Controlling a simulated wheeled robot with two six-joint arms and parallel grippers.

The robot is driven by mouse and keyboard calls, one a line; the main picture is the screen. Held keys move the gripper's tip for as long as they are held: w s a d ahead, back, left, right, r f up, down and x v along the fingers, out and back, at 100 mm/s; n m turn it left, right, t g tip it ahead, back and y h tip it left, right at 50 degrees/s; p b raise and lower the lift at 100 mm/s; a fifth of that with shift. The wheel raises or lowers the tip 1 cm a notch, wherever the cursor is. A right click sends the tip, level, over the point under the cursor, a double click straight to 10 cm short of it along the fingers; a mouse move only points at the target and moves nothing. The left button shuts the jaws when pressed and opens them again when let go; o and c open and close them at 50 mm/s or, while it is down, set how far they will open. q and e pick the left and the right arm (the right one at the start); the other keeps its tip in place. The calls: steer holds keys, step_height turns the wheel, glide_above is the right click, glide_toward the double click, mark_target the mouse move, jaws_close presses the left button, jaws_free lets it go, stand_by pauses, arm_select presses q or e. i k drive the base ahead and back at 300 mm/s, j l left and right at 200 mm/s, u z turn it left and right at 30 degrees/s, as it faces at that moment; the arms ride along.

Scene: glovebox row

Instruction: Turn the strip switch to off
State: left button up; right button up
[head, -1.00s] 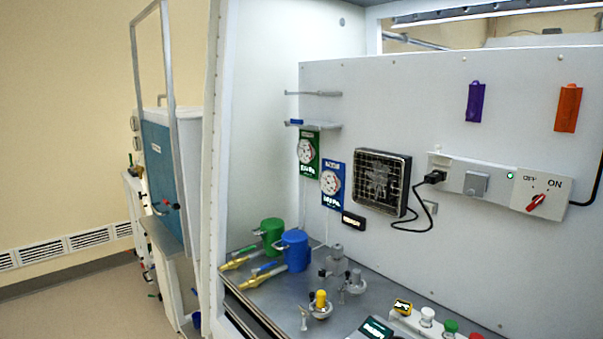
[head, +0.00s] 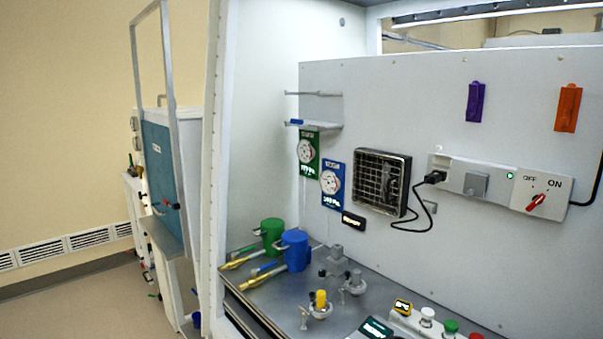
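The white power strip (head: 455,178) is fixed on the back panel at the right in the head view. Its red rotary switch (head: 537,202) sits at the right end, under the printed words OFF and ON. The red knob is tilted, with its upper end leaning right, toward ON. A small green light (head: 510,175) glows on the strip. A black plug (head: 434,177) sits in the left socket, its cord running to the fan (head: 382,182). Neither of my grippers is in view.
Green (head: 271,235) and blue (head: 294,250) canisters stand on the bench at the left. Small valve fittings (head: 320,306) and a row of coloured buttons (head: 450,327) are at the front. Purple (head: 475,102) and orange (head: 568,107) holders hang above the strip. The panel around the switch is clear.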

mark_target(541, 197)
steer(key=z, duration=1.25)
